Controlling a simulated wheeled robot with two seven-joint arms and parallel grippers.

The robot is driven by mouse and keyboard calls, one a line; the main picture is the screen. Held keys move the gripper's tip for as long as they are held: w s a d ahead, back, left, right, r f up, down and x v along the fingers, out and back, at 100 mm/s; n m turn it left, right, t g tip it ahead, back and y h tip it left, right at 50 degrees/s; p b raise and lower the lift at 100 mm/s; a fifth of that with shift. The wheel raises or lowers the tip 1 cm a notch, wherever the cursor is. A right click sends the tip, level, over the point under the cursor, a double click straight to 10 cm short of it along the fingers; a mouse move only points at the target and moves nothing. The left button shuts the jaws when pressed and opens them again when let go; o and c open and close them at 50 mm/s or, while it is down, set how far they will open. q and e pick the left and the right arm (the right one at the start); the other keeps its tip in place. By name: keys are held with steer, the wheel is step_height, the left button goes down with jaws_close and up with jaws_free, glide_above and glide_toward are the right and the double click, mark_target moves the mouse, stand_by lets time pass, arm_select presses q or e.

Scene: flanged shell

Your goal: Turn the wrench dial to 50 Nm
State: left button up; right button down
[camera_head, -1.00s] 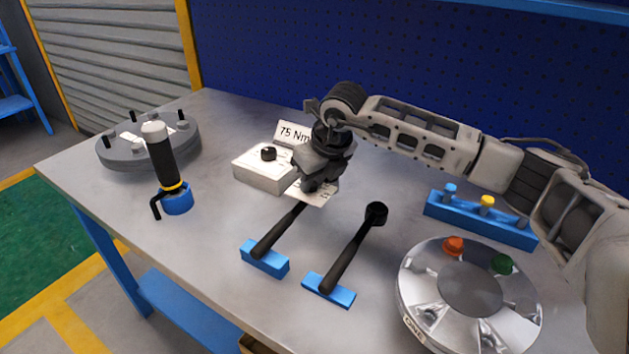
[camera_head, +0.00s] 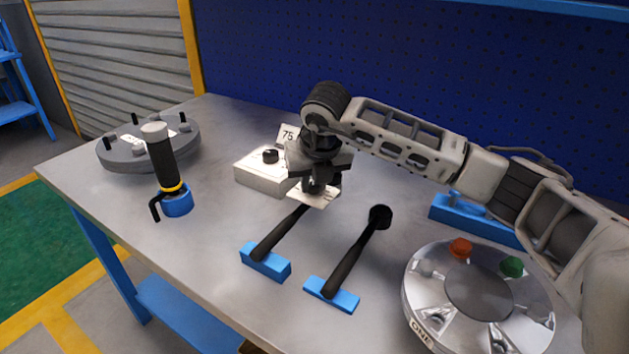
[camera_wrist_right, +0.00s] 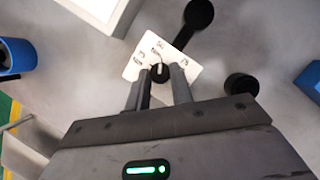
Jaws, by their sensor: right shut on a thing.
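A white dial card (camera_head: 314,197) with small printed marks lies at the head end of the left black wrench (camera_head: 280,233). In the right wrist view, the card (camera_wrist_right: 138,64) carries a small black dial knob (camera_wrist_right: 159,73) with a light pointer line. My right gripper (camera_wrist_right: 160,80) points down over the card, its two fingers closed on either side of the knob. In the head view the gripper (camera_head: 316,187) hides the knob. The printed numbers are too small to read surely. My left gripper is out of view.
A white box (camera_head: 262,175) with a black knob stands behind, near a sign (camera_head: 287,136) reading 75, partly hidden. A second black wrench (camera_head: 355,255) lies to the right. A silver flanged shell (camera_head: 415,295) is front right, a grey flange (camera_head: 112,154) back left, and a black-handled tool (camera_head: 163,165) left.

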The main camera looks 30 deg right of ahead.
steer(key=c, duration=1.2)
jaws_free()
steer(key=v, duration=1.6)
